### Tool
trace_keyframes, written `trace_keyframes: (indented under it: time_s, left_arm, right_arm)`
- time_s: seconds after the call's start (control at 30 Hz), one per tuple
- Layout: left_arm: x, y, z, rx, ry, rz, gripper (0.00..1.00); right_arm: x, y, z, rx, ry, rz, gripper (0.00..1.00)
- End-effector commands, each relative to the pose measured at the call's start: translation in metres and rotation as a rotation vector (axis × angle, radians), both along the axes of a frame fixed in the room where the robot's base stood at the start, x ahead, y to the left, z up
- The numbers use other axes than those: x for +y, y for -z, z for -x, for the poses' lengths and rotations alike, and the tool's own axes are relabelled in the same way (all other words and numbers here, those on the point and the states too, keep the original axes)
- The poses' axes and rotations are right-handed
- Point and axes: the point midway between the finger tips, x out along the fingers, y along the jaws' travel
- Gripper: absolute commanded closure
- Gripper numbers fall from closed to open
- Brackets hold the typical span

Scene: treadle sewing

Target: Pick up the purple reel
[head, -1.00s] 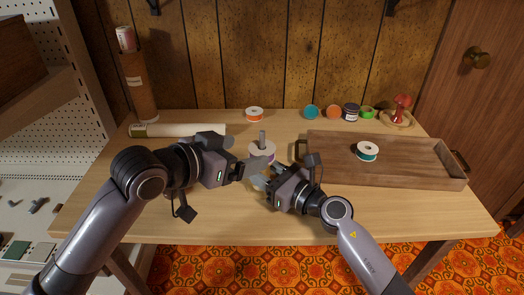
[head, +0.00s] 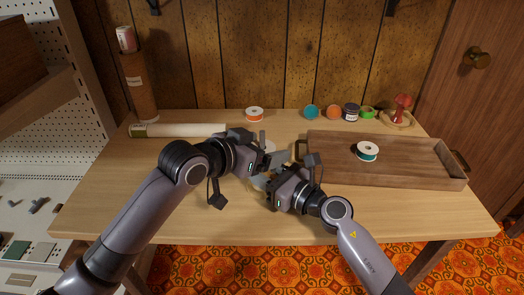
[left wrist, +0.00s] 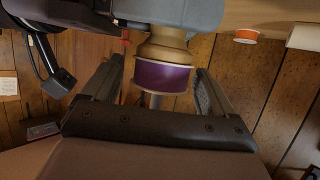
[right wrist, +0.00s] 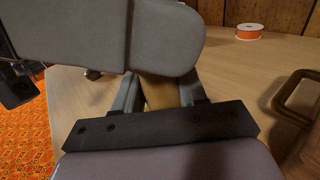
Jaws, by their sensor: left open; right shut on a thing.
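The purple reel (left wrist: 162,77) shows in the left wrist view as a purple band with a pale rim, joined to a tan part. My left gripper (left wrist: 158,72) is open, with one finger on each side of the purple band; contact is unclear. My right gripper (right wrist: 160,88) is shut on the tan part (right wrist: 159,92), which seems to belong to the same reel. In the head view, the left gripper (head: 272,160) and right gripper (head: 262,182) meet near the table's middle and hide the reel.
An orange reel (head: 254,114) stands behind the grippers. Several small items line the back right. A pale roll (head: 180,130) lies at the back left. A pale disc, mostly hidden, is behind the grippers.

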Motion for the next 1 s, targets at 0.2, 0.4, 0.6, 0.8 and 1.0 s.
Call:
trace_keyframes:
  time_s: [0.2, 0.4, 0.6, 0.8, 1.0]
  left_arm:
    - [0.000, 0.000, 0.000, 0.000, 0.000, 0.000, 0.62]
    - [0.000, 0.000, 0.000, 0.000, 0.000, 0.000, 0.68]
    - [0.000, -0.009, 0.000, -0.001, 0.000, 0.000, 0.68]
    - [0.000, -0.048, 0.000, -0.006, 0.001, 0.001, 0.68]
    - [0.000, -0.084, 0.000, -0.005, 0.001, 0.001, 0.68]
  right_arm:
    - [0.000, 0.000, 0.000, 0.000, 0.000, 0.000, 0.94]
    - [0.000, 0.000, 0.000, 0.000, 0.000, 0.000, 0.94]
    - [0.000, 0.000, 0.000, 0.000, 0.000, 0.000, 0.94]
    - [0.000, 0.000, 0.000, 0.000, 0.000, 0.000, 0.94]
    - [0.000, 0.000, 0.000, 0.000, 0.000, 0.000, 0.94]
